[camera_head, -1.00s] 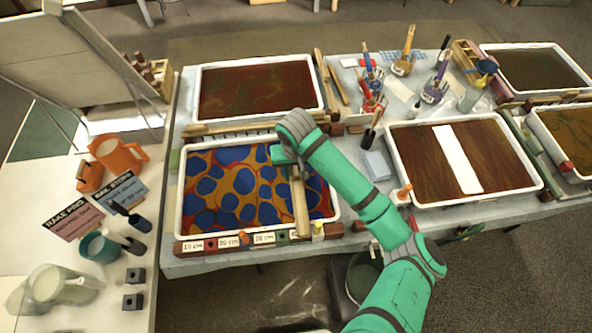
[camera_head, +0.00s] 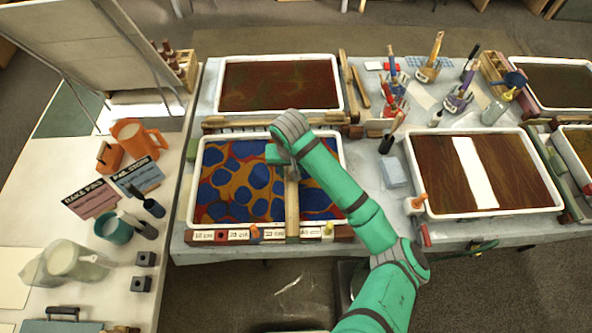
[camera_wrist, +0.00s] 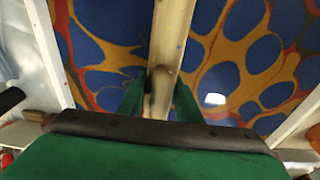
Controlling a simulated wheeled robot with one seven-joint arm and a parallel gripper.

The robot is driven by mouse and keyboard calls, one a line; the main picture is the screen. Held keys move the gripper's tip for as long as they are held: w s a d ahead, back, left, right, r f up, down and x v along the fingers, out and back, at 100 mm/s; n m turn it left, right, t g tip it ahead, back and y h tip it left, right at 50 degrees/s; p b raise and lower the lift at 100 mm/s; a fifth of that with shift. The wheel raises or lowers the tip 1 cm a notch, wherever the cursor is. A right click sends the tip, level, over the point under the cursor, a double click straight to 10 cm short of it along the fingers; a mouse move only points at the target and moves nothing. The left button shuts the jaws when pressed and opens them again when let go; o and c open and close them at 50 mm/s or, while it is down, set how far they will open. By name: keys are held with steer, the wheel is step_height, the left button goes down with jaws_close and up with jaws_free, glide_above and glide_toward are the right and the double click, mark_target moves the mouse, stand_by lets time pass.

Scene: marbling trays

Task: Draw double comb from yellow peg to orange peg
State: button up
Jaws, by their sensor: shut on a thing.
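The double comb (camera_head: 292,205) is a long wooden bar spanning the blue, orange and red marbled tray (camera_head: 198,165) from back to front. Its teeth are hidden. My gripper (camera_head: 281,156) is shut on the comb's handle near the tray's back; in the wrist view, the fingers (camera_wrist: 160,88) pinch a rounded wooden knob on the bar (camera_wrist: 172,35). The yellow peg (camera_head: 328,230) stands on the front rail, right of the comb. The orange peg (camera_head: 254,233) stands on the same rail, left of the comb. The comb's front end lies between the two pegs.
A brown tray (camera_head: 222,104) lies behind, and another with a white strip (camera_head: 475,172) lies to the right. Jars of brushes (camera_head: 393,105) stand between the back trays. A side table at left holds an orange jug (camera_head: 137,140) and signs (camera_head: 92,198).

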mark_target(269, 177)
steer(key=shift+s+a+f, duration=0.1)
steer(key=shift+a+f, duration=0.05)
steer(key=shift+a, duration=0.15)
steer(key=shift+a, duration=3.25)
steer(key=shift+d+r, duration=0.15)
steer(key=shift+r, duration=2)
step_height(269, 177, up, 6)
steer(key=shift+f, duration=0.1)
